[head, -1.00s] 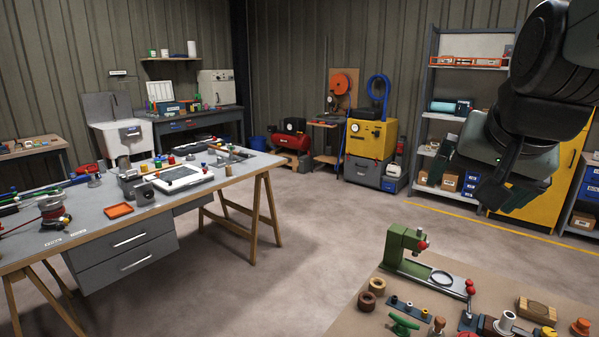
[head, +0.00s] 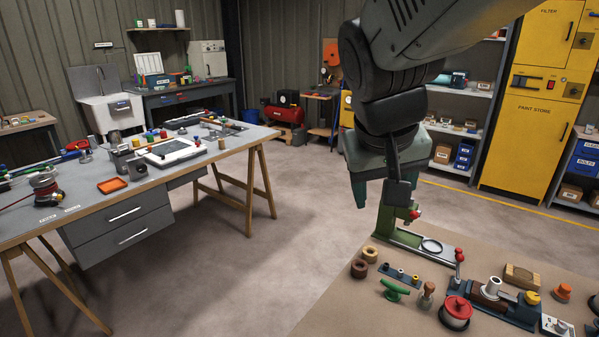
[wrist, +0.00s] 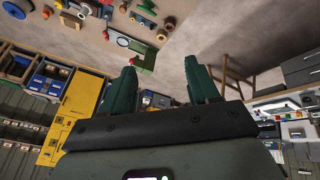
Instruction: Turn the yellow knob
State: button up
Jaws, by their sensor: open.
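A yellow knob (head: 532,298) sits at the right end of a dark blue device (head: 510,314) on the brown bench top, in the lower right of the head view. A copper-coloured cylinder and a silver ring are on the same device. My gripper (head: 380,203) hangs above the far left side of that bench, fingers pointing down, empty and well away from the knob. It stands in front of part of the green press. In the wrist view my gripper (wrist: 160,70) shows two green fingers spread apart with nothing between them. I cannot make out the knob clearly there.
On the bench (head: 340,310) are a green press (head: 398,225), a red-topped spool (head: 456,312), a green handle (head: 394,290), a wooden block (head: 521,275) and an orange knob (head: 563,291). A grey workbench (head: 120,200) stands left. Floor lies between.

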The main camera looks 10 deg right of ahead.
jog(key=w+d+f+m+h, duration=0.1)
jog(key=w+d+f, duration=0.1)
jog(key=d, duration=0.2)
jog(key=w+d+f+m+g, duration=0.1)
jog(key=w+d, duration=0.1)
jog(key=d, duration=0.3)
jog(key=w+d+f+m+h, duration=0.1)
jog(key=w+d+f, duration=0.1)
jog(key=w+d, duration=0.15)
jog(key=m+g+y, duration=0.1)
jog(key=m, duration=0.7)
send_near(533, 296)
jog(key=x, duration=0.8)
jog(key=shift+w+d+f, duration=0.1)
jog(key=shift+d+f, duration=0.05)
jog(key=shift+d, duration=0.05)
jog(key=c, duration=1)
